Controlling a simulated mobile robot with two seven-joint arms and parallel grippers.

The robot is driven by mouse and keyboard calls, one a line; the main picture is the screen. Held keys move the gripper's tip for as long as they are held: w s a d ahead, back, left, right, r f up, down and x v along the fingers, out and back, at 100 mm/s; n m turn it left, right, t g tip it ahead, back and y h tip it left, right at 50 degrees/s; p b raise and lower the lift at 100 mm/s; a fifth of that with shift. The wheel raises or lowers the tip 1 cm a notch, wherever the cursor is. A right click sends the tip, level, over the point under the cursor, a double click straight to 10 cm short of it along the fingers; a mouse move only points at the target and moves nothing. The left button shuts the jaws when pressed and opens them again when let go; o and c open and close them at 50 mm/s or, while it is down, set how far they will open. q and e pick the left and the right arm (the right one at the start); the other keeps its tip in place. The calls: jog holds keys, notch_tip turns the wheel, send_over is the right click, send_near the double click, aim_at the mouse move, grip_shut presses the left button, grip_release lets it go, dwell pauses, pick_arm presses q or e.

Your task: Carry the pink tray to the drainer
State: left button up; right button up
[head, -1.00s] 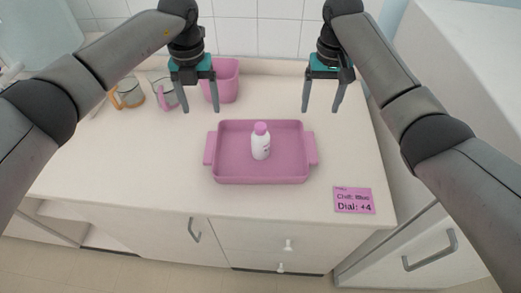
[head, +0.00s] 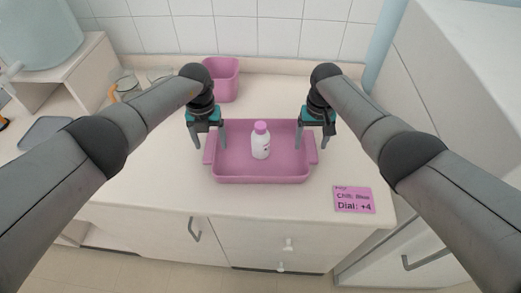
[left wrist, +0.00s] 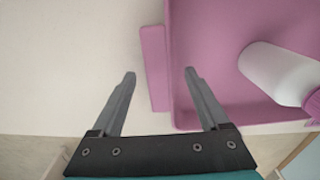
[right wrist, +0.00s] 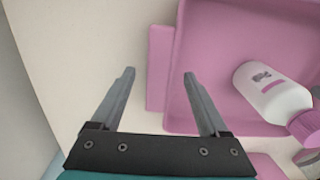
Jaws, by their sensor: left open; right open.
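The pink tray (head: 235,172) lies flat on the counter with a side handle at each end. A white bottle with a pink cap (head: 261,146) stands upright inside it. My left gripper (head: 208,147) is open above the tray's left end; in the left wrist view the left handle (left wrist: 155,70) shows between its fingers (left wrist: 160,72). My right gripper (head: 314,147) is open above the right end; in the right wrist view the other handle (right wrist: 158,68) shows between its fingers (right wrist: 158,72). Neither gripper visibly holds anything. I cannot make out a drainer for certain.
A pink bin (head: 222,82) stands at the back against the tiled wall. Glass jugs (head: 124,82) stand back left, partly behind my left arm. A pink note (head: 353,200) reading "Dial: +4" lies front right. A dark grey flat item (head: 45,131) lies far left. A tall white cabinet (head: 455,110) stands right.

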pick_arm(q)
jog(key=shift+f, duration=0.2)
pick_arm(e)
jog(key=shift+f, duration=0.15)
pick_arm(q)
grip_shut()
pick_arm(e)
grip_shut()
dwell(0.4)
